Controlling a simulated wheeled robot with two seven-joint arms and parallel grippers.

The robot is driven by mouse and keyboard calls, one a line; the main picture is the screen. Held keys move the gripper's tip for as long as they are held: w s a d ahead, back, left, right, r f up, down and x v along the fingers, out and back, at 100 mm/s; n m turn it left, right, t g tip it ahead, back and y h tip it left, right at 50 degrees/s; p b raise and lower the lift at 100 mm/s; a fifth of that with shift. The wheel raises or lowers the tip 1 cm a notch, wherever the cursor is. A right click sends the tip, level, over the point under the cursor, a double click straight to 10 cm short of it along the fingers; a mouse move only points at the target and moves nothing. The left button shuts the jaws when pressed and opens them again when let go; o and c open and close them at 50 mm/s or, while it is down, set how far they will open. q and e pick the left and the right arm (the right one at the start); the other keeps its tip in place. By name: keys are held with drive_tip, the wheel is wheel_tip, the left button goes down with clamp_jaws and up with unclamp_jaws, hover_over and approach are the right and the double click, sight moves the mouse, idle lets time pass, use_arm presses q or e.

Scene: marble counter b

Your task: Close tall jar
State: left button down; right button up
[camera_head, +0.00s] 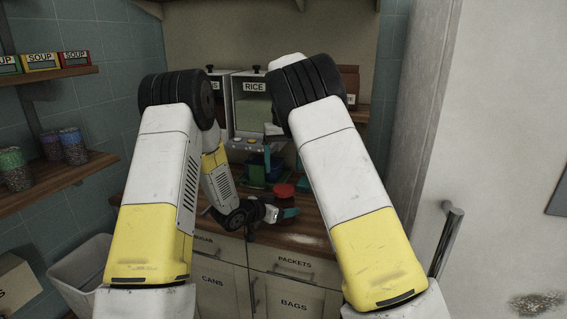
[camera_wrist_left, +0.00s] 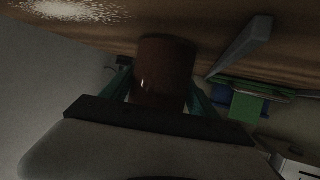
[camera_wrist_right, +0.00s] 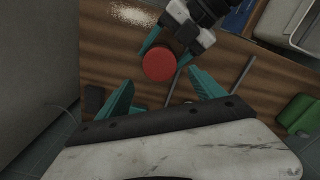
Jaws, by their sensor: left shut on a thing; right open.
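The tall jar is a reddish-brown cylinder (camera_wrist_left: 163,75) standing between the fingers of my left gripper (camera_wrist_left: 160,92) in the left wrist view. A red round top (camera_wrist_right: 159,63) shows in the right wrist view; it also shows in the head view (camera_head: 284,190). My left gripper is shut on the jar near the counter. I cannot tell from these views whether the red top is a separate lid fully seated on the jar. My right gripper (camera_wrist_right: 160,98) is open and empty, above the counter, with the red top just beyond its fingertips.
The wooden counter (camera_wrist_right: 130,50) has a pale powder patch (camera_wrist_right: 133,14), a grey rod (camera_wrist_right: 243,74) and a dark block (camera_wrist_right: 95,100). A green object (camera_wrist_right: 298,114) lies at the right. A RICE container (camera_head: 253,102) stands behind. Shelves with soup boxes (camera_head: 41,62) are at left.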

sight(283, 188)
drive_tip(key=n, duration=0.3)
drive_tip(key=shift+r, duration=0.2)
drive_tip(key=shift+f, duration=0.1)
drive_tip(key=shift+f, duration=3.95)
drive_tip(key=shift+c, duration=0.2)
drive_tip(key=c, duration=1.2)
drive_tip(key=shift+m, duration=0.7)
drive_tip(key=shift+c, duration=0.2)
drive_tip(key=o, duration=1.6)
drive_tip(key=shift+c, duration=0.2)
